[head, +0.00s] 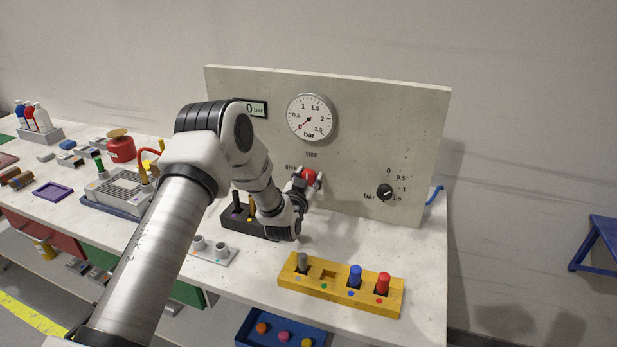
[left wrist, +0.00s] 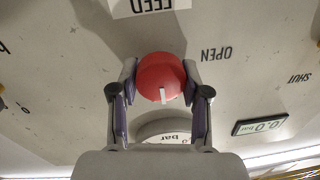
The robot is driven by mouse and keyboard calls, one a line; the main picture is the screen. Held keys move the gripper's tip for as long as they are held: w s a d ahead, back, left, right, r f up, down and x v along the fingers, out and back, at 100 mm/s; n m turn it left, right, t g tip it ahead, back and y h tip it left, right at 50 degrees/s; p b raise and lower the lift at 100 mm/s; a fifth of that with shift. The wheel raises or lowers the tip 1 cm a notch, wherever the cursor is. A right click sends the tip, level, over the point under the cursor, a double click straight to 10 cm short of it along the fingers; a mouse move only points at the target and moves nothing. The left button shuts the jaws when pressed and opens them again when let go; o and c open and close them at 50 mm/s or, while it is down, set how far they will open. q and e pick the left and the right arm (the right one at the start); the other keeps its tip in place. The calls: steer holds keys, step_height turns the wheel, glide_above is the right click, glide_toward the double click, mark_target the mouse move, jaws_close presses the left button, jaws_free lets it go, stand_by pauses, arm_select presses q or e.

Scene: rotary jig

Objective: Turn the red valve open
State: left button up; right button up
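The red valve (head: 309,176) is a round knob on the upright panel, below the dial gauge. In the left wrist view the red valve (left wrist: 160,75) sits between my left gripper's fingertips (left wrist: 160,80), which appear to touch it on both sides. Its white mark points down in that view, toward the gauge, so upward on the panel. My right gripper is not in view.
The panel (head: 400,120) carries the gauge (head: 309,117), its needle low, a black knob (head: 385,192) and a display (left wrist: 260,125) reading 0.0 bar. A yellow peg block (head: 340,285) stands in front, a black holder (head: 235,218) beside my arm.

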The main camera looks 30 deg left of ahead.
arm_select(q)
steer(key=shift+c, duration=0.2)
steer(key=n+b, duration=0.3)
steer(key=n, duration=0.1)
steer(key=shift+a+f+b, duration=0.1)
steer(key=shift+f+b, duration=0.1)
steer(key=shift+b, duration=0.2)
steer(key=n+b, duration=0.4)
steer(key=n, duration=0.1)
steer(key=shift+b, duration=0.4)
steer(key=n+h+b, duration=0.1)
steer(key=n+b, duration=0.4)
steer(key=shift+a+f, duration=0.1)
steer(key=shift+a, duration=0.05)
steer(key=shift+n+g+b, duration=0.3)
steer(key=shift+n+b, duration=0.9)
steer(key=shift+n, duration=0.4)
steer(key=shift+r, duration=0.2)
steer(key=o, duration=1.1)
steer(key=shift+o, duration=0.2)
